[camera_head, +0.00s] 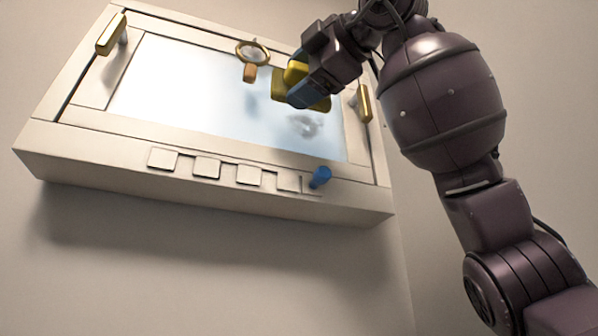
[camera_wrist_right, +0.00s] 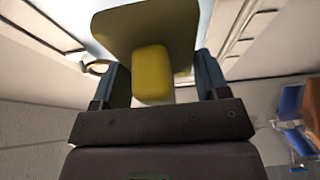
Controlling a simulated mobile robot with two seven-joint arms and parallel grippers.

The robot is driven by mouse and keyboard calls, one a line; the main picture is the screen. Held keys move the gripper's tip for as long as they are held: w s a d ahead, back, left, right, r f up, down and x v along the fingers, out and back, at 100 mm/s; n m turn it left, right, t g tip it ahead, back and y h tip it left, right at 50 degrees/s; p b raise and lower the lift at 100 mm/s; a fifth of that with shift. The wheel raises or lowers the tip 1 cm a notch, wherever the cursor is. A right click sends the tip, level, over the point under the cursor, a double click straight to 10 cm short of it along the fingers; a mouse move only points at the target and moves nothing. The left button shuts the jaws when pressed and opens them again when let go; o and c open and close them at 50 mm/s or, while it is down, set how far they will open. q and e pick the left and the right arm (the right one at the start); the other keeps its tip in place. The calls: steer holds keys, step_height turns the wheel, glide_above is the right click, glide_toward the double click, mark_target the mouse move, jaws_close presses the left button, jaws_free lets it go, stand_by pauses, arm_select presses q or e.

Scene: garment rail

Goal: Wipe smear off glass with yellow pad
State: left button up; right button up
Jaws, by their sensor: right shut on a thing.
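The glass (camera_head: 190,90) is a pale pane set in a cream wall panel. A grey smear (camera_head: 305,125) shows on its lower right part. My right gripper (camera_head: 296,88) is shut on the yellow pad (camera_head: 318,103) by its handle, at the upper right of the glass, above the smear in the picture. In the right wrist view the pad's yellow handle (camera_wrist_right: 151,73) sits between the two blue-grey fingers, with the flat plate (camera_wrist_right: 150,25) beyond it. I cannot tell whether the pad touches the glass. My left gripper is not in view.
A brass ring with an orange tab (camera_head: 251,58) hangs at the glass's top edge. Brass handles flank the glass at left (camera_head: 111,35) and right (camera_head: 365,103). Several square buttons (camera_head: 207,167) and a blue knob (camera_head: 320,177) line the panel below.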

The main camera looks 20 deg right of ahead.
steer(key=shift+s, duration=1.45)
steer(key=shift+w, duration=0.1)
steer(key=shift+w+a+p, duration=0.1)
steer(key=shift+w+p, duration=0.2)
steer(key=shift+w, duration=3.2)
